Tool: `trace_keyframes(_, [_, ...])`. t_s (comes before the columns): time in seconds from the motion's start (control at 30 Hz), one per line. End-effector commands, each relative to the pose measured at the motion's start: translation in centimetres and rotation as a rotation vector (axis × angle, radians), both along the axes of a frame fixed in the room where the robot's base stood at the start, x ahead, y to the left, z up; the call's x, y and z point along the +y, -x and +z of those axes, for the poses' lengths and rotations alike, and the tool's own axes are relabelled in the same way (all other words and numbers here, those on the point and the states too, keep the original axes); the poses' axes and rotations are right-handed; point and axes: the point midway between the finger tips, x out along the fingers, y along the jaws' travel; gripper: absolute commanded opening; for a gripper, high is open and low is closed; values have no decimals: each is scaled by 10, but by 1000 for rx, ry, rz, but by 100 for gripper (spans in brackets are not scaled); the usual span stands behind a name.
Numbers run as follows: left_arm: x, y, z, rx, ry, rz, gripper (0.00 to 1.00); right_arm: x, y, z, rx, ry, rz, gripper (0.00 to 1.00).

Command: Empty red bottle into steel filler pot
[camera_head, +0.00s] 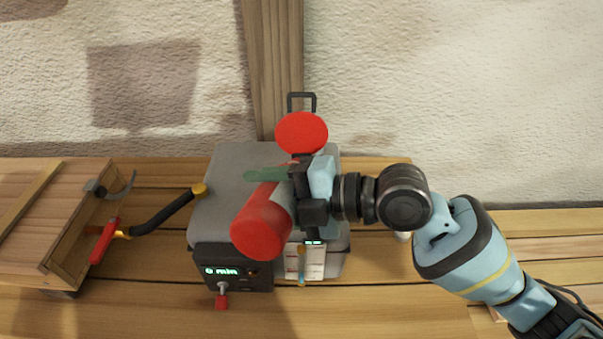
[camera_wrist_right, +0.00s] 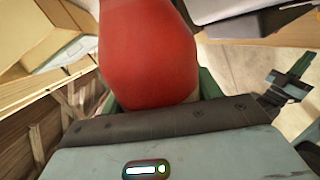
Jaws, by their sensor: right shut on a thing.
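The red bottle (camera_head: 261,228) is held in my right gripper (camera_head: 272,188), above the grey box. It is tilted, with its broad round end toward the camera and its far end hidden behind the gripper. In the right wrist view the bottle (camera_wrist_right: 150,50) sits between green fingers, which are shut on it. A red disc (camera_head: 302,133) with a black loop behind it shows just beyond the gripper; I cannot tell what it belongs to. I cannot make out the steel filler pot; my gripper and arm cover part of the bench. My left gripper is not in view.
The grey box (camera_head: 228,165) has a lit display (camera_head: 222,271), a red-tipped tap (camera_head: 221,300) and a white gauge panel (camera_head: 312,262). A wall and post stand behind. Bare bench lies in front.

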Motion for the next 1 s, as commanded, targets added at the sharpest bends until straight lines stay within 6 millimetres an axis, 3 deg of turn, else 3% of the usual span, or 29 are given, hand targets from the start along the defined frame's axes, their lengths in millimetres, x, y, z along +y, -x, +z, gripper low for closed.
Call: trace_keyframes(1.0, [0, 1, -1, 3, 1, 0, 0, -1, -5, 12, 112, -31, 0, 36])
